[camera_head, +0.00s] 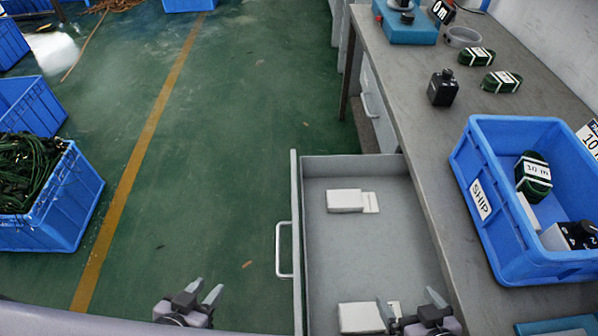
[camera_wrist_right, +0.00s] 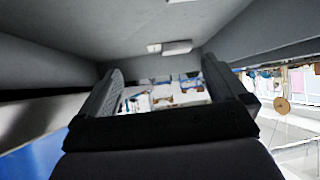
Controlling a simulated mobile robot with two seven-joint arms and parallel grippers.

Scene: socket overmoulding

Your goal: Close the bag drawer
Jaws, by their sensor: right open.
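The grey bag drawer (camera_head: 375,250) is pulled out to the left from under the workbench. Its front panel carries a pale handle (camera_head: 284,250) on the outer face. White bags lie inside, a far stack (camera_head: 345,201) and a near stack (camera_head: 358,318). My right gripper (camera_head: 412,300) is open and over the near right part of the drawer, beside the near stack. In the right wrist view its fingers (camera_wrist_right: 165,80) are apart with nothing between them, and grey surfaces surround them. My left gripper (camera_head: 209,289) is open and empty, left of the handle and apart from it.
The workbench (camera_head: 415,120) runs along the right with a blue SHIP crate (camera_head: 480,160), a black device (camera_head: 443,88) and green cable bundles (camera_head: 502,82). Another drawer (camera_head: 370,103) under the bench is farther back. Blue crates (camera_head: 75,205) stand at the left.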

